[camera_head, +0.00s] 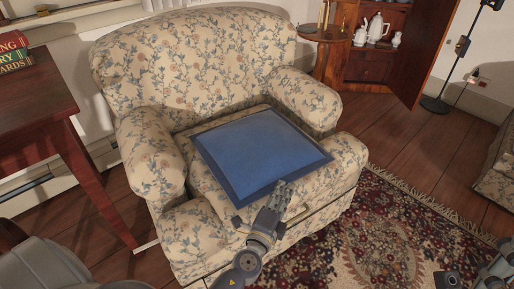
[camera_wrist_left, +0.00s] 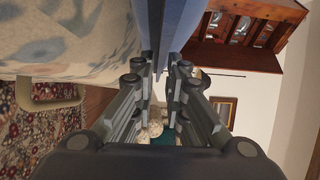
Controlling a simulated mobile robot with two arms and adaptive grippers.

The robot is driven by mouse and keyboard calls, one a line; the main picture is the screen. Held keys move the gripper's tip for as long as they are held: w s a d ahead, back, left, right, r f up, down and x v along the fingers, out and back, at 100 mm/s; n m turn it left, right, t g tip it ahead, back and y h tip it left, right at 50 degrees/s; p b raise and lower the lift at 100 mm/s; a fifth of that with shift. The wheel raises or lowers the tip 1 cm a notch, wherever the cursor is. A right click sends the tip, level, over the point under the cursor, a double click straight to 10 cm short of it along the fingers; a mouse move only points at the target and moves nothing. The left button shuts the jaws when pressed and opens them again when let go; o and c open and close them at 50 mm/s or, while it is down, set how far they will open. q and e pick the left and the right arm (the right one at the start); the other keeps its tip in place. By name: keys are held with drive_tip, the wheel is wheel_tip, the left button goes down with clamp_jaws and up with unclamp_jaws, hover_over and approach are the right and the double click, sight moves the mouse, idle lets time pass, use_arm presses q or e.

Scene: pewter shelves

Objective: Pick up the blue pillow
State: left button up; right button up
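The blue pillow (camera_head: 262,150) is square with a darker border and lies on the seat of the flowered armchair (camera_head: 195,55). My left gripper (camera_head: 280,193) is at the pillow's front edge. In the left wrist view the pillow (camera_wrist_left: 182,25) reaches in from the top, and its thin edge is between the two close fingers of my left gripper (camera_wrist_left: 164,75). The gripper looks shut on that edge. Part of my right gripper (camera_head: 497,268) shows at the lower right corner, apart from the pillow; its fingers are not clear.
A dark red wooden table (camera_head: 35,100) with books (camera_head: 14,50) stands at the left. A patterned rug (camera_head: 385,235) covers the floor in front of the chair. A wooden cabinet (camera_head: 375,65) with a white tea set and a lamp stand (camera_head: 460,60) are behind at right.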

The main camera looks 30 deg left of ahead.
use_arm(q)
drive_tip(key=shift+w, duration=1.15)
clamp_jaws()
drive_tip(key=shift+r, duration=0.1)
